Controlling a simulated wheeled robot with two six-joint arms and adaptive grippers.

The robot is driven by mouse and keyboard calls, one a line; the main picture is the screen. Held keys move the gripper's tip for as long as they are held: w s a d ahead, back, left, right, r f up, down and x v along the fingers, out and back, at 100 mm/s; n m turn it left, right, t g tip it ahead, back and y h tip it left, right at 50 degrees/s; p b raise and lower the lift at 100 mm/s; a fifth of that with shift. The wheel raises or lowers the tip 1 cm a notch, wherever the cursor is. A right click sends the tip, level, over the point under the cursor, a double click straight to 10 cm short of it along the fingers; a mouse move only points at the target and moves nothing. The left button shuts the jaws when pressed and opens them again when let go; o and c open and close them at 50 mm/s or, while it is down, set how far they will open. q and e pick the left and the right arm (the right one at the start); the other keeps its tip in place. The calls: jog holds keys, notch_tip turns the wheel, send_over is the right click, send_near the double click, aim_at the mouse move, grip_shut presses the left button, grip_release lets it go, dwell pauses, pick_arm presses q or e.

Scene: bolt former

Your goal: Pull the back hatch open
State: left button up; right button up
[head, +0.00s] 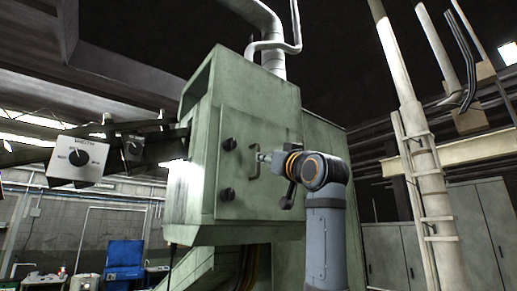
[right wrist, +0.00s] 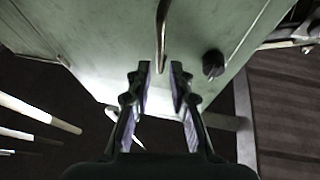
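The hatch (head: 240,120) is a green metal panel on the side of a green machine housing. It looks closed. It carries a thin vertical bar handle (head: 254,163), which also shows in the right wrist view (right wrist: 161,30). My right gripper (head: 263,158) is at the handle, with my arm rising from below right. In the right wrist view my right gripper (right wrist: 161,68) is open, its two fingertips on either side of the line of the handle with gaps visible. I cannot tell how deep the handle sits between them. My left gripper is not in view.
Two dark knobs (head: 229,144) (head: 227,194) sit on the hatch left of the handle; one knob (right wrist: 213,63) shows close right of the fingers in the wrist view. A control box (head: 77,162) juts out at left. A pale pipe post (head: 425,150) stands at right.

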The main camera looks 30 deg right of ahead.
aim_at(258, 171)
jog(key=p+x, duration=0.1)
jog(key=x, duration=0.1)
jog(key=p+x, duration=0.1)
jog(key=x, duration=0.1)
jog(key=p+x, duration=0.1)
jog(key=x, duration=0.1)
jog(key=shift+w+f, duration=0.2)
jog(key=shift+s, duration=0.15)
jog(key=shift+c, duration=0.5)
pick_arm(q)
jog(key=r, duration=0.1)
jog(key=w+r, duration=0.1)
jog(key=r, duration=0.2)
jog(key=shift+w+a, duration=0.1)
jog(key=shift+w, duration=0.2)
pick_arm(e)
grip_shut()
